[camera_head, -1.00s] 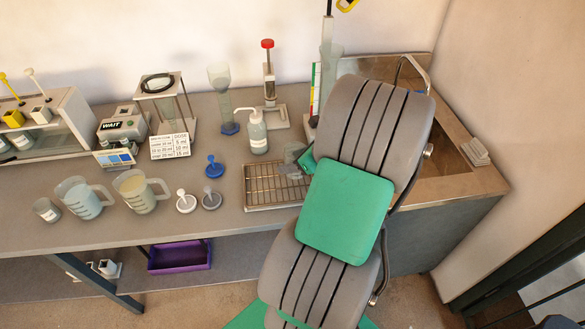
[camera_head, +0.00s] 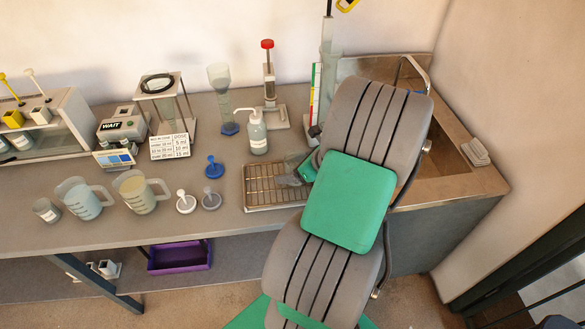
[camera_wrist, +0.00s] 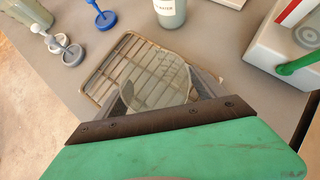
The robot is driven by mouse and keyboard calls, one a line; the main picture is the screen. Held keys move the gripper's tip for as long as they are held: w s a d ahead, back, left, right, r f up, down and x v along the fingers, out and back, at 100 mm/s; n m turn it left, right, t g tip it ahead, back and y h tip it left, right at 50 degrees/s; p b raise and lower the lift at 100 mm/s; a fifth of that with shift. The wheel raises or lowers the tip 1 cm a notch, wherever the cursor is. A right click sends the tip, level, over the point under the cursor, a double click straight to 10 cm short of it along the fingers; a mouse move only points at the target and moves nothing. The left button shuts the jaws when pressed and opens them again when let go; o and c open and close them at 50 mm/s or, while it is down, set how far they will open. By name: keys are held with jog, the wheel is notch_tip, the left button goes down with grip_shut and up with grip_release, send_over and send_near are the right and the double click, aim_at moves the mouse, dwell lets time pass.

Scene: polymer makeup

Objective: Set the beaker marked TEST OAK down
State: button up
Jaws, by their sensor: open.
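A clear glass beaker (camera_wrist: 158,75) stands on the wire rack (camera_wrist: 108,62) in the wrist view, between the fingers of my gripper (camera_wrist: 160,92). No marking can be read on it, so I cannot confirm TEST OAK. My gripper is open, with a dark finger on either side of the glass; whether either touches it I cannot tell. The green-covered wrist hides the beaker's near side. In the head view my gripper (camera_head: 298,170) is low over the right part of the rack (camera_head: 262,186), and the beaker is mostly hidden there by the arm.
A WATER pump bottle (camera_head: 257,134) stands behind the rack. Two measuring jugs (camera_head: 84,198) (camera_head: 140,192), a small labelled pot (camera_head: 46,210) and several plungers (camera_head: 185,202) stand to the left. A sink (camera_head: 455,165) is at the right.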

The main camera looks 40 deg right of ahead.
jog(key=v, duration=1.2)
jog(key=w+a+r+n+g, duration=0.1)
jog(key=w+a+n+g, duration=0.15)
jog(key=a+n, duration=0.6)
jog(key=w+a+r+n+g, duration=0.15)
jog(key=w+a+n, duration=0.25)
jog(key=a+n, duration=0.45)
jog(key=s+a+r+n+h, duration=0.1)
jog(key=a+n, duration=0.5)
jog(key=n, duration=0.2)
jog(key=s+a+r+n+g, duration=0.1)
jog(key=s+a+n, duration=0.1)
jog(key=a+n, duration=0.4)
jog(key=shift+s+a+r+n+h, duration=0.2)
jog(key=shift+s+r+n+h, duration=0.2)
jog(key=shift+n, duration=1.1)
